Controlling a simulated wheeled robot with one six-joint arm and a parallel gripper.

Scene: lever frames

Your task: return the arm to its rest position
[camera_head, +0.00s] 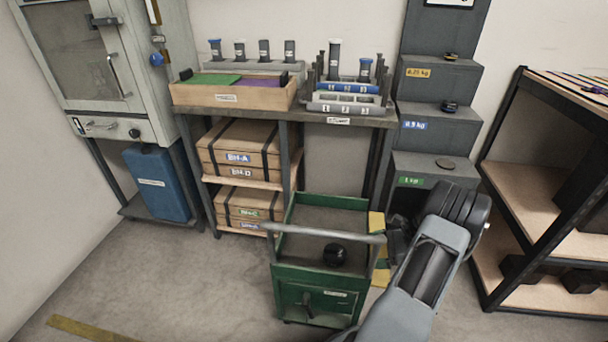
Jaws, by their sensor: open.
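My arm (425,275) reaches up from the bottom of the picture, bent at a dark joint at the right. My gripper (396,238) is dark and small in the picture, beside the right end of the green cart's handle bar. It is open, and I see nothing held in it. Part of it is hidden by my arm. I cannot tell whether it touches the bar.
The green cart (318,275) has a black ball (335,254) in its top tray. Behind stands a workbench (340,118) with racks and a wooden tray (233,92). Stepped grey blocks (437,134) and a shelf (530,195) stand right.

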